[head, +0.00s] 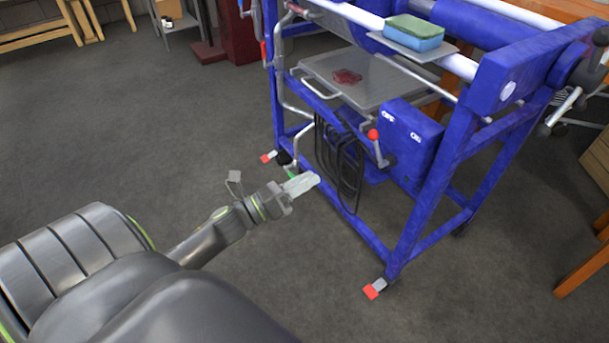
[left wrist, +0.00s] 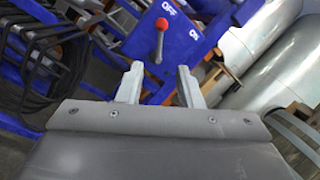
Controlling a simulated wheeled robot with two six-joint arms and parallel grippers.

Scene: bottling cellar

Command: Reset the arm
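My left arm comes in from the lower left of the head view. Its gripper (head: 302,184) is in front of the low frame of a blue machine (head: 430,215). In the left wrist view the two fingers of the left gripper (left wrist: 158,72) stand apart with nothing between them. Beyond them are a red-knobbed lever (left wrist: 160,35) and a blue switch box (left wrist: 187,28) marked OFF. My right gripper is in neither view.
A coiled black hose (head: 338,165) hangs on the machine near my left gripper. A green and blue sponge (head: 413,34) lies on top, above a metal tray (head: 385,85) with a red stain. Red-tipped feet (head: 372,290) stick out at floor level. The grey floor to the left is clear.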

